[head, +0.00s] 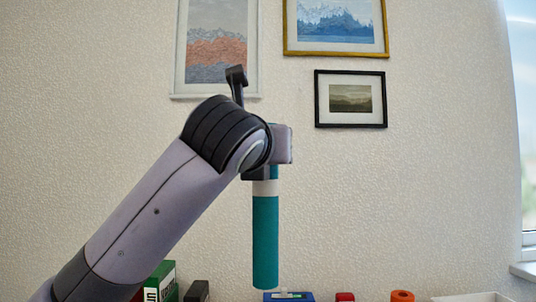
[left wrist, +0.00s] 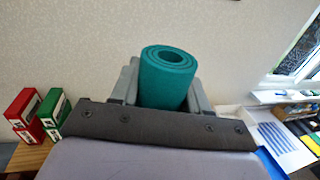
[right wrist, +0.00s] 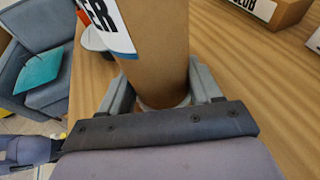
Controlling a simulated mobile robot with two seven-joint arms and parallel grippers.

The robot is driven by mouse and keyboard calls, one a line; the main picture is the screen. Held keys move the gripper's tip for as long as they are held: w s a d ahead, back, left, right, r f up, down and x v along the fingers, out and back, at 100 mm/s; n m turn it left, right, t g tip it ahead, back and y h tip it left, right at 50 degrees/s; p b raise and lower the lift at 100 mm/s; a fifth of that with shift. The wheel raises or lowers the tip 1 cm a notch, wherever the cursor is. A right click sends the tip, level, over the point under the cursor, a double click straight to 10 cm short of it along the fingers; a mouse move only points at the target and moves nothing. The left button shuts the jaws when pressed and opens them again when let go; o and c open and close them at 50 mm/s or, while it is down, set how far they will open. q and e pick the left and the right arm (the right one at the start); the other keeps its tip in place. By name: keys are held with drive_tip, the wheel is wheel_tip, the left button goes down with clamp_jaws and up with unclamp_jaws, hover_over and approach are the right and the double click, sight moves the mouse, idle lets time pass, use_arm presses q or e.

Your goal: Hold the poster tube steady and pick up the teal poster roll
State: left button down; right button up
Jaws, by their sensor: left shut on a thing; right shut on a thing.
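The teal poster roll (head: 265,240) hangs upright in the head view, with a pale band near its top. My left gripper (head: 262,173) is shut on its upper end and holds it in the air. In the left wrist view the roll (left wrist: 167,82) stands between both fingers, its spiral end showing. The poster tube (right wrist: 155,45) is brown cardboard with a white label ending in "ER". My right gripper (right wrist: 160,88) is shut around it above the wooden table in the right wrist view. The tube and right gripper are outside the head view. The tube's mouth is not visible.
A green box (head: 161,278), a blue box (head: 289,296), a red item (head: 345,297), an orange roll (head: 402,296) and a white tray (head: 470,298) line the lower edge. A labelled carton (right wrist: 275,10) lies on the wooden table (right wrist: 245,70). An armchair (right wrist: 35,60) stands beyond it.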

drive_tip(key=o, duration=0.9)
